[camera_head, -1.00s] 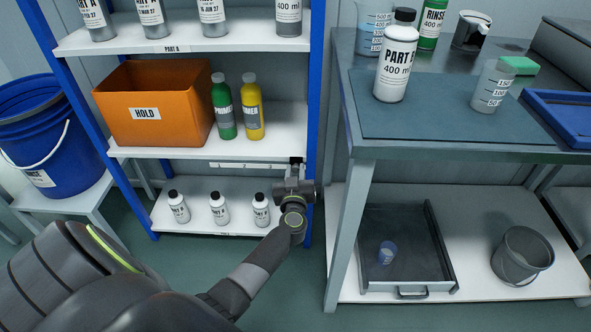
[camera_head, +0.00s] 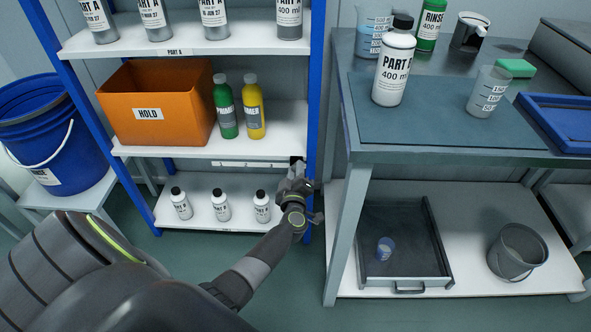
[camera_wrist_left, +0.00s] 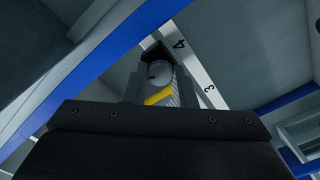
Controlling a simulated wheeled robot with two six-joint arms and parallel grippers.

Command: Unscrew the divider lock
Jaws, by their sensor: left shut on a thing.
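The divider lock shows in the left wrist view as a round grey knob (camera_wrist_left: 159,74) with a yellow mark. It sits by a black block on a white strip (camera_wrist_left: 199,72) numbered 3 and 4. My left gripper (camera_head: 296,172) is at the right end of the white rail (camera_head: 245,164) under the shelf's middle board, next to the blue post. In the left wrist view its fingers (camera_wrist_left: 154,84) are shut on the knob, one on each side. In the head view the gripper hides the knob. My right gripper is not in view.
Several white bottles (camera_head: 221,206) stand on the low board just left of my left gripper. The blue post (camera_head: 315,105) is close on its right. An orange HOLD box (camera_head: 155,130) and green and yellow bottles are above. A workbench (camera_head: 450,153) stands to the right.

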